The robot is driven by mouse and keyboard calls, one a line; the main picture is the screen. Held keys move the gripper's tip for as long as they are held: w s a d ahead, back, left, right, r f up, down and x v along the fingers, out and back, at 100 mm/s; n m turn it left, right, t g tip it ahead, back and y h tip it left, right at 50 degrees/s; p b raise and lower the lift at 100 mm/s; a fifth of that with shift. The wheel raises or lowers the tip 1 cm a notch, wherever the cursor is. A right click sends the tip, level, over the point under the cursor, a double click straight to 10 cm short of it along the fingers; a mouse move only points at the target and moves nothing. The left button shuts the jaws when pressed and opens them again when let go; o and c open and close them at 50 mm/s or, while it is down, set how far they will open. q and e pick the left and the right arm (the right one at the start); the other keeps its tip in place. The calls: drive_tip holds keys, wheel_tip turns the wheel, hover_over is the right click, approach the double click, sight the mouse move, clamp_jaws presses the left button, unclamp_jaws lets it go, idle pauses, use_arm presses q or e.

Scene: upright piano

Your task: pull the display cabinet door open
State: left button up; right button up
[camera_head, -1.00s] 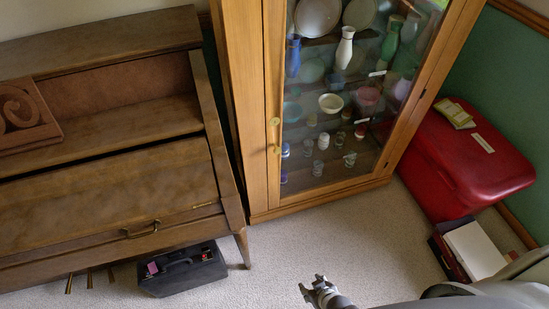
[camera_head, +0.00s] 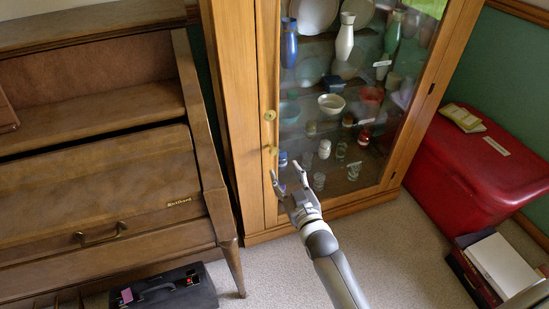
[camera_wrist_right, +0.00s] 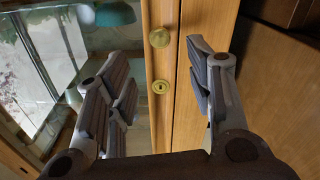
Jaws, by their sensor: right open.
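The display cabinet (camera_head: 235,110) is wooden, and its glass-panelled door (camera_head: 268,60) looks shut. In the right wrist view, the knob (camera_wrist_right: 159,38) and keyhole plate (camera_wrist_right: 160,87) show between the spread fingers of the right gripper (camera_wrist_right: 162,72). I cannot see contact with the knob. My left gripper is out of view.
An upright piano (camera_head: 95,180) stands close on the left, with a black case (camera_head: 165,292) on the carpet below. A red chest (camera_head: 470,165) stands to the right of the cabinet. Vases and dishes fill the shelves. Carpet in front of the cabinet is clear.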

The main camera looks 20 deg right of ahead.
sight(275, 152)
drive_tip(key=w+b, duration=0.2)
drive_tip(key=w, duration=0.5)
drive_tip(key=shift+w+a+f, duration=0.1)
drive_tip(key=shift+w+a, duration=0.05)
drive_tip(key=shift+w, duration=1.3)
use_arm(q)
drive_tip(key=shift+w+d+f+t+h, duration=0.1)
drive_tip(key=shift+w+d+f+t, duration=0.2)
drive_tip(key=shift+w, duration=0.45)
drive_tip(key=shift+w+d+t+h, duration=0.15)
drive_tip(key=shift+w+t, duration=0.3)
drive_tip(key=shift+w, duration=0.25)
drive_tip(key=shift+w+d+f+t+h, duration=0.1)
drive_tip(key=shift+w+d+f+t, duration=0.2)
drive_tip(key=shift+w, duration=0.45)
use_arm(e)
drive_tip(key=shift+w, duration=0.3)
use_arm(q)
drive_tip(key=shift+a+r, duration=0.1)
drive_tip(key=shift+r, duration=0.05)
use_arm(e)
clamp_jaws()
